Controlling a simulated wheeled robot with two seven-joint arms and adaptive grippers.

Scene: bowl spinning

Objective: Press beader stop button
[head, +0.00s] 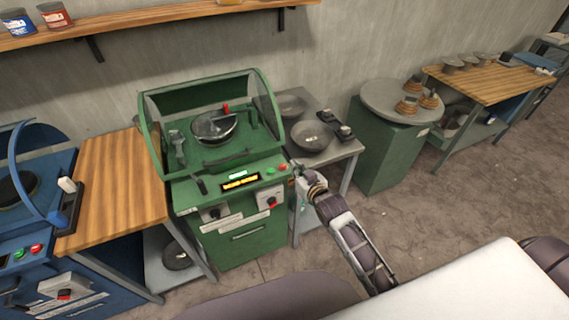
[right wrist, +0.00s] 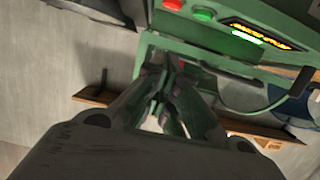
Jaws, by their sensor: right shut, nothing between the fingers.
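The beader is the green machine (head: 232,228) at the centre-left of the head view, with an open-framed clear hood. A metal bowl (head: 214,127) sits inside it. The red stop button (head: 283,167) is on the front panel, right of a green button (head: 271,171) and a lit display (head: 240,182). In the right wrist view the red button (right wrist: 172,5) and green button (right wrist: 204,14) show at the top edge. My right gripper (head: 297,167) is shut and empty, just right of the red button; in the wrist view its fingertips (right wrist: 178,66) appear below the button, apart from it. My left gripper is out of view.
A grey side table (head: 341,151) with bowls stands right of the beader. A wooden-topped table (head: 110,180) and a blue machine (head: 35,255) stand to the left. A green cabinet with a round grey top (head: 375,98) stands further right. A wall shelf (head: 150,18) runs above.

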